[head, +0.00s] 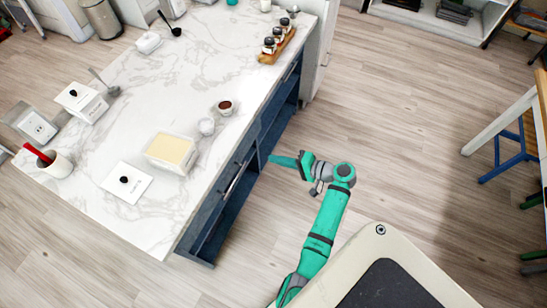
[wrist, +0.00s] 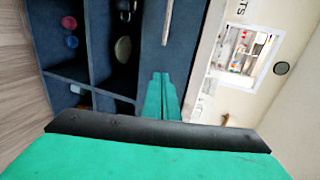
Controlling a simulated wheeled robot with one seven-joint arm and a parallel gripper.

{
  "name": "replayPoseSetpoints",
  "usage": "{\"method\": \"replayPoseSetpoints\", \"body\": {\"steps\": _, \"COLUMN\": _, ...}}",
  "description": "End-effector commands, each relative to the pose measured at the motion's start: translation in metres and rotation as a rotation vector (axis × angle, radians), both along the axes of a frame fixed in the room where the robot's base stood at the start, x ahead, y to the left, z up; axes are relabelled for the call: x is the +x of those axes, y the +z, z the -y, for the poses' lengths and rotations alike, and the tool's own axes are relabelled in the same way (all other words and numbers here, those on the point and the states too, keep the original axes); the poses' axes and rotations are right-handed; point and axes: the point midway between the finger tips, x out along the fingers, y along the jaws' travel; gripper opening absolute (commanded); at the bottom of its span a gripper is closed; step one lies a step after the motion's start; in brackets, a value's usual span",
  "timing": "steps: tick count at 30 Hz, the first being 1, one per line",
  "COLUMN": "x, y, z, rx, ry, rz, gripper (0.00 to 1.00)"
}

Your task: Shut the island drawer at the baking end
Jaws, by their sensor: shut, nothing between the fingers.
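The island (head: 190,80) has a white marble top and dark blue sides. A drawer front with a long metal handle (head: 235,178) shows under the top's right edge, near the end with the tub. The head view does not clearly show how far the drawer stands out. In the wrist view a blue drawer front (wrist: 160,50) with its pale handle bar (wrist: 168,22) lies just beyond my fingers. My gripper (head: 273,159) is shut and empty, pointing at the island's side. It also shows in the wrist view (wrist: 161,76), close to the front; contact cannot be told.
Open shelves (wrist: 85,45) below the drawer hold pots and small items. A tub (head: 170,152), small bowls and a spice rack (head: 277,45) stand on the top. Clear wooden floor (head: 390,130) lies right of the island. A table with a blue stool (head: 507,150) is far right.

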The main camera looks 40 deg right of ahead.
Motion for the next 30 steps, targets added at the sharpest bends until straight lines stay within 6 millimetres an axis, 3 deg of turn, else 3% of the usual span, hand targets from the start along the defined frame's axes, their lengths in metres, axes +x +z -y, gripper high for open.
{"method": "replayPoseSetpoints", "body": {"steps": 12, "x": 0.069, "y": -0.024, "z": -0.030, "rx": 0.000, "ry": 0.002, "rz": -0.001, "gripper": 0.00}}
{"method": "replayPoseSetpoints", "body": {"steps": 18, "x": 0.093, "y": -0.023, "z": -0.039, "rx": -0.001, "ry": 0.000, "rz": -0.001, "gripper": 0.00}}
{"method": "replayPoseSetpoints", "body": {"steps": 30, "x": 0.104, "y": -0.023, "z": -0.043, "rx": -0.001, "ry": -0.001, "rz": -0.001, "gripper": 0.00}}
